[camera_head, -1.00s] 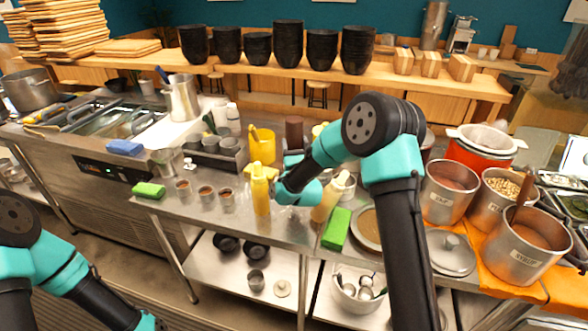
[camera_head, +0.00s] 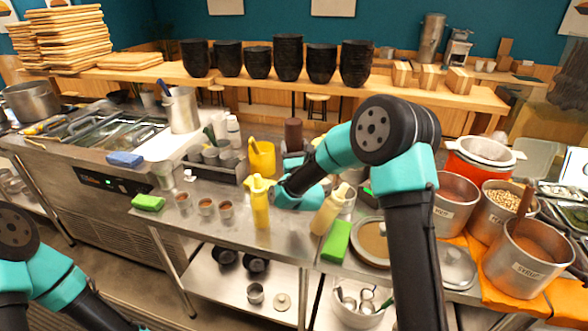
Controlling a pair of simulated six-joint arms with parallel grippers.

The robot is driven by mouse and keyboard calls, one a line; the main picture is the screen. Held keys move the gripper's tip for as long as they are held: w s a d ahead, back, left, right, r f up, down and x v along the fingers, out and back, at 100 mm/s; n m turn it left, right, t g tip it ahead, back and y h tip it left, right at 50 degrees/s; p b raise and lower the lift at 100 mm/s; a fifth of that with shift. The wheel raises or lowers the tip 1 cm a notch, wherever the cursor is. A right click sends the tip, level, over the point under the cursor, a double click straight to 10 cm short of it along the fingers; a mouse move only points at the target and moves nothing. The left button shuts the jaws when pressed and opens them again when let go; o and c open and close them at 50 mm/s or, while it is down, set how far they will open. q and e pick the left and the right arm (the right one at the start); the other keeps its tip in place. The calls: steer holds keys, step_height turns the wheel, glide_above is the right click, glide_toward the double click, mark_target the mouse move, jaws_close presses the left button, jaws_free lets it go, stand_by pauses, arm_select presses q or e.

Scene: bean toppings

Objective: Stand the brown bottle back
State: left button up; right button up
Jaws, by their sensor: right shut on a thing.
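The brown bottle (camera_head: 293,135) is upright near the middle of the counter, behind my right wrist. Its lower end is hidden. My right gripper (camera_head: 291,167) reaches in from the right and is shut on the brown bottle; its fingertips are mostly hidden by my own wrist. My left arm shows at the lower left, with its gripper outside the picture.
A yellow bottle (camera_head: 260,207) stands just left of my right wrist, and a cream bottle (camera_head: 328,212) stands to its right. A yellow container (camera_head: 262,158) and a grey caddy (camera_head: 216,168) are behind. A green sponge (camera_head: 336,241) lies at the front edge.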

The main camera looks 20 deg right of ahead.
mark_target(298, 138)
steer(key=s+a+r+n+y, duration=0.1)
steer(key=s+a+n+y, duration=0.2)
steer(key=s, duration=0.4)
steer(key=s+a+n+y, duration=0.2)
steer(key=s+n+y, duration=0.1)
steer(key=s+n, duration=0.25)
steer(key=w+d+n, duration=0.1)
steer(key=w, duration=0.3)
steer(key=w+d+n+g, duration=0.1)
steer(key=w+d, duration=0.1)
steer(key=w, duration=0.2)
steer(key=w+d+n, duration=0.2)
steer(key=w, duration=0.3)
steer(key=shift+d+r, duration=0.15)
steer(key=shift+r, duration=0.15)
steer(key=shift+n+g, duration=0.25)
steer(key=shift+g, duration=0.15)
